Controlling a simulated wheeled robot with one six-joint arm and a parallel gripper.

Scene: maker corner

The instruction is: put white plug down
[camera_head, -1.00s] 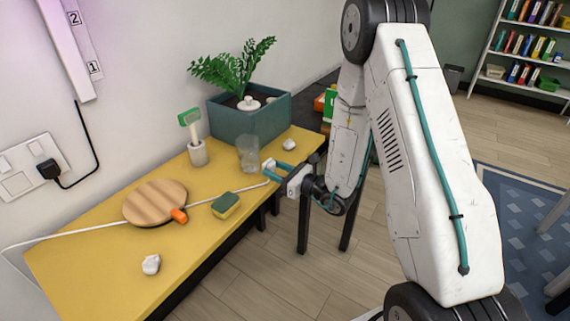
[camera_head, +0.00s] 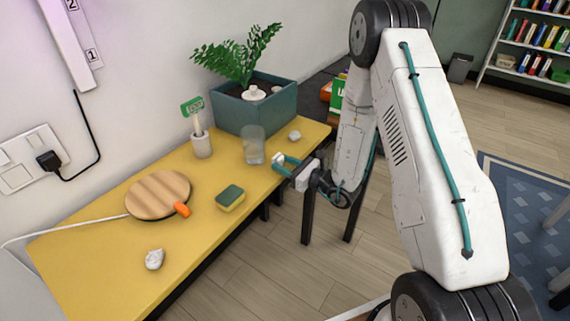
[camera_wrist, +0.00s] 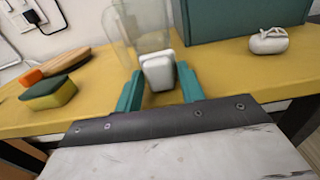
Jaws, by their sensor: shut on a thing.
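The white plug (camera_wrist: 158,72) is a small block with rounded edges. In the wrist view it sits between the two teal fingers of my gripper (camera_wrist: 160,88), which are shut on it. In the head view my gripper (camera_head: 283,164) is at the right edge of the yellow table (camera_head: 110,262), just right of the clear glass. The plug (camera_head: 279,157) shows only as a small pale patch at the fingertips there. Whether it touches the tabletop I cannot tell. A white cord (camera_head: 72,230) runs from the left to the round wooden board.
The clear glass (camera_head: 253,146) stands close by the fingers. The teal planter (camera_head: 258,112) is behind. A sponge (camera_head: 230,198), a wooden board (camera_head: 158,195) with an orange handle, a brush holder (camera_head: 201,146) and white lumps (camera_head: 154,259) (camera_head: 294,135) are on the table.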

